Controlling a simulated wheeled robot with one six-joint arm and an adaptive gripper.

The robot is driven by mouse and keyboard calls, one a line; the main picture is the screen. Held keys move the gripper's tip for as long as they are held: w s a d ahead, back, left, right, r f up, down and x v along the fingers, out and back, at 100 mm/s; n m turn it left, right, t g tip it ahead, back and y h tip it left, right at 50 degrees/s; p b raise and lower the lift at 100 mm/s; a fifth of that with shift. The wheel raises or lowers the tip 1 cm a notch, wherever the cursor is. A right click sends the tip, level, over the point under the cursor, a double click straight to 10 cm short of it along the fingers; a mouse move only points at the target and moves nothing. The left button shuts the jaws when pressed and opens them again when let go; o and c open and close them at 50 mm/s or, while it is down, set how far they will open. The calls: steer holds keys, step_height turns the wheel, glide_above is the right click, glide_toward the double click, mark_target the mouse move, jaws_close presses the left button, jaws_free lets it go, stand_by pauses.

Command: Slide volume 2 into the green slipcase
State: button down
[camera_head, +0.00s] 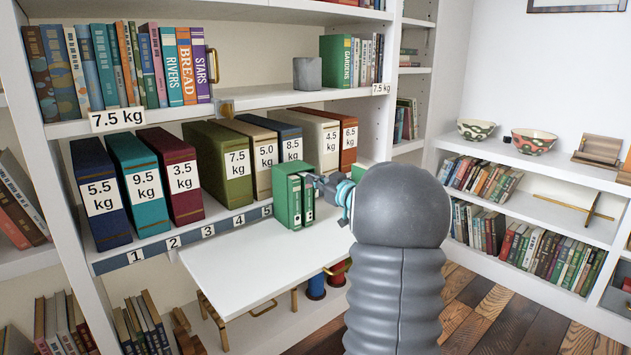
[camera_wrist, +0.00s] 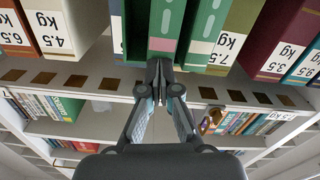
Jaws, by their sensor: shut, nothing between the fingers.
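The green slipcase (camera_head: 281,204) stands on the white pull-out board, with green volumes (camera_head: 308,199) showing light label bands at its open front. The wrist view, seen upside down, shows a green spine with a pink band (camera_wrist: 163,45) right at my fingertips, and another green spine with a white band (camera_wrist: 200,45) beside it. A dark gap lies on the other side of the pink-banded spine, by a green wall (camera_wrist: 117,30). My gripper (camera_wrist: 160,68) is shut and empty, its tips at or very near that spine. I cannot read which volume is which.
Weight-labelled binders, such as the olive one (camera_head: 222,165), stand on the shelf behind. A number strip (camera_head: 195,236) runs along the shelf edge. The white board (camera_head: 240,265) is clear on the left.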

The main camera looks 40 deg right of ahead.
steer(key=s+d, duration=0.1)
steer(key=s, duration=1.3)
steer(key=shift+s, duration=0.4)
steer(key=shift+d, duration=0.1)
